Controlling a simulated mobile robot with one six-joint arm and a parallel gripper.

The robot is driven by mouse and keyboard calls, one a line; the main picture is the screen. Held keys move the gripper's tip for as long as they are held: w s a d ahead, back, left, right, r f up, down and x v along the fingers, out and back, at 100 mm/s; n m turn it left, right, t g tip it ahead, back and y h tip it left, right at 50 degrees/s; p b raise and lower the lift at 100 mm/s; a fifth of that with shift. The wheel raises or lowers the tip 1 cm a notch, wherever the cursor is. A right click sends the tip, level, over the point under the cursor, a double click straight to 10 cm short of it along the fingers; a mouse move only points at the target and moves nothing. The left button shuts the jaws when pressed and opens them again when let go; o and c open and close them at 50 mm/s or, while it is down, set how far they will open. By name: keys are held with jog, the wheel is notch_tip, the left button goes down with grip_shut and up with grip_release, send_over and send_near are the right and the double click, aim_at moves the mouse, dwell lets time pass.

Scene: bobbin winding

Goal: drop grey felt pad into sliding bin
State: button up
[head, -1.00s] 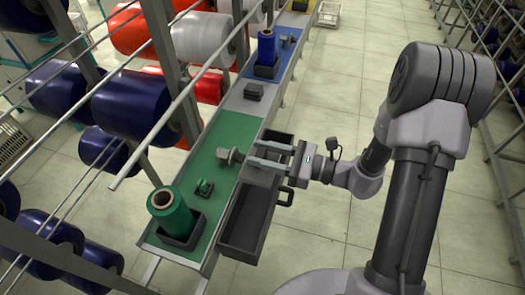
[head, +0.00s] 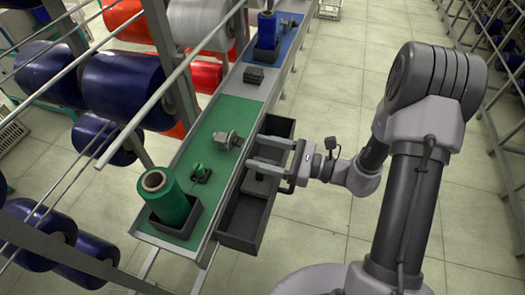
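My gripper (head: 251,152) reaches in from the right over the long dark open bin (head: 240,228) that hangs along the bench's right side. Its two fingers are apart, with a visible gap and nothing clearly held between them.
A blue bobbin (head: 267,30) stands farther off. Rack bars cross the left; floor is clear at right.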

dwell(0.3)
jog(key=p+v, duration=0.3)
jog(key=v, duration=1.4)
jog(key=s+a+r+n+g+h+b, duration=0.1)
jog(key=s+a+r+n+g+h, duration=0.7)
jog(key=n, duration=0.4)
jog(key=s+r+n+t+h+b, duration=0.1)
jog(key=s+r+n+t+h, duration=0.2)
jog(key=r+n+t+h, duration=0.2)
jog(key=r+t+h, duration=0.2)
jog(key=shift+n+t, duration=0.3)
jog(key=shift+s, duration=0.15)
